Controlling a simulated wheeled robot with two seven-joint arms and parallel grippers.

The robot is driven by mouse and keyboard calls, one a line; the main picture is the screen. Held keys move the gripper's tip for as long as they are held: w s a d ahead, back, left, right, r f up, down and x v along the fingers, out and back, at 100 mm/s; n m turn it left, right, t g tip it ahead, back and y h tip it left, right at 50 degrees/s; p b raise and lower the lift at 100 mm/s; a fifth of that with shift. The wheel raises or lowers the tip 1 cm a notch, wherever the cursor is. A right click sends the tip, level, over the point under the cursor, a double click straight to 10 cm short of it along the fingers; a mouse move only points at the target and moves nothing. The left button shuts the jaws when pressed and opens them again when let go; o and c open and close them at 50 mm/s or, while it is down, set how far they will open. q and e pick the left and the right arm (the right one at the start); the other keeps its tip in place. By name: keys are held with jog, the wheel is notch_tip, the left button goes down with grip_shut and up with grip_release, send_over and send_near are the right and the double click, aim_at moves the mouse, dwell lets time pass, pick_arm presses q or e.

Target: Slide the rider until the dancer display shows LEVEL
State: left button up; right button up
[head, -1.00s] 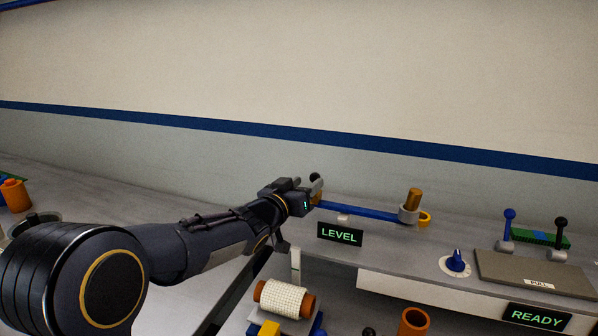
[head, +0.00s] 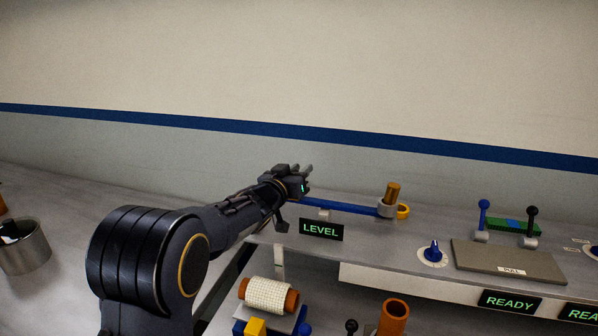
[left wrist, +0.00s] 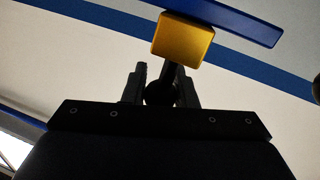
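The dancer display (head: 321,230) reads LEVEL in green. Behind it a blue beam (head: 350,207) runs from my left gripper to a grey and orange pivot post (head: 391,198). The rider shows in the left wrist view as a yellow block (left wrist: 183,40) against the blue beam (left wrist: 235,18), with a dark stem and round knob. My left gripper (head: 302,171) is at the beam's left end and hides the rider in the head view. In the left wrist view its fingers (left wrist: 163,82) stand either side of the knob, which fills the gap between them. My right gripper is out of view.
A blue dial (head: 432,252), two levers (head: 482,217) (head: 531,223) and a PULL panel (head: 515,258) are to the right. READY displays (head: 510,301) line the front edge. A white spool (head: 268,296) and an orange tube (head: 393,317) stand below. A metal can (head: 24,248) is at left.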

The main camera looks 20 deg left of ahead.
pick_arm(q)
grip_shut()
jog(key=shift+a, duration=0.3)
jog(key=o, duration=0.6)
grip_release()
jog(key=shift+b+v, duration=1.3)
jog(key=shift+v, duration=2.65)
